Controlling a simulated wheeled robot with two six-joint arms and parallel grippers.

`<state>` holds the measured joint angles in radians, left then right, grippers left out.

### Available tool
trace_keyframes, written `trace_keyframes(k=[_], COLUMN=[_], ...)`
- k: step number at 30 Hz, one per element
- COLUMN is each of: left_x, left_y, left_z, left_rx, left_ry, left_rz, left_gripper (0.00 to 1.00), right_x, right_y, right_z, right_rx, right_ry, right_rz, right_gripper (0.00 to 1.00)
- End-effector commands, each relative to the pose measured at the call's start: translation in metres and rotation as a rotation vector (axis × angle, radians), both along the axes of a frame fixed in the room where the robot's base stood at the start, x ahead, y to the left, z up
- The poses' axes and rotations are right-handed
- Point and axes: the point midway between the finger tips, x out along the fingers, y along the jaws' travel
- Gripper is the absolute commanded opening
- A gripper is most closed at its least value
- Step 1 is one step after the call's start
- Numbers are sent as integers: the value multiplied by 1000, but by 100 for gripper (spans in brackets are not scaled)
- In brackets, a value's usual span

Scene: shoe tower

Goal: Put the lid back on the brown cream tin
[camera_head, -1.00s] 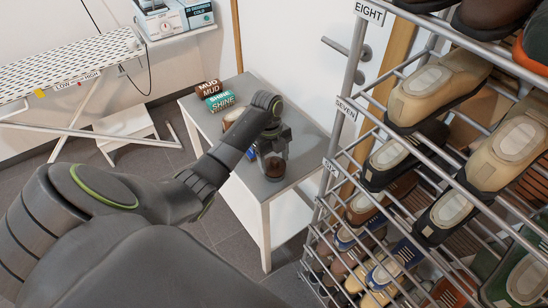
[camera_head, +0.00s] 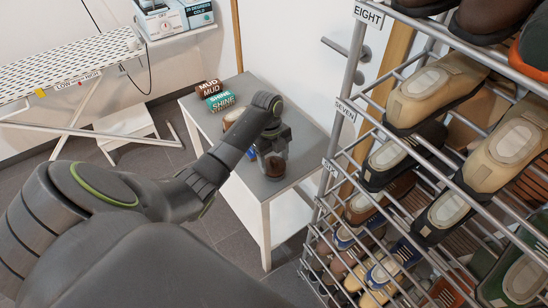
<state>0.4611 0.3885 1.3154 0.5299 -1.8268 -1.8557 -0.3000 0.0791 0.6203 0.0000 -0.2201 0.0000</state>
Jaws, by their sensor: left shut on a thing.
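My left gripper (camera_head: 274,160) points down over the grey side table (camera_head: 262,190), near its front corner. Its fingers are shut on a small round brown piece (camera_head: 277,166), which looks like the brown lid; the fingers partly cover it. I cannot make out a separate open brown tin; it may be hidden behind the gripper and forearm. A blue round thing (camera_head: 251,154) shows just left of the gripper, partly hidden. My right gripper is not in view.
Boxes marked MUD (camera_head: 207,86) and SHINE (camera_head: 218,101) stand at the table's back left. A pale item (camera_head: 232,117) is half hidden behind my forearm. A shoe rack (camera_head: 400,170) rises close on the right. An ironing board (camera_head: 70,68) stands at left.

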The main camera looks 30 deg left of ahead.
Motion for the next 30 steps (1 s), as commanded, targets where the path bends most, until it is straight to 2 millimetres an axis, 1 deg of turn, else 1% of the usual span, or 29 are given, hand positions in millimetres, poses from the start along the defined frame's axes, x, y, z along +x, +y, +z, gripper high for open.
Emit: trace_keyframes(k=[11,23,30], left_x=[0,0,0], left_y=[0,0,0], left_z=[0,0,0], left_rx=[0,0,0], left_ry=[0,0,0], left_rz=[0,1,1], left_gripper=[43,43,43], right_x=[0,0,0], right_y=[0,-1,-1], right_z=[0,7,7], right_rx=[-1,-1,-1], right_ry=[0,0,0], right_rz=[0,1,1], right_gripper=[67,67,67])
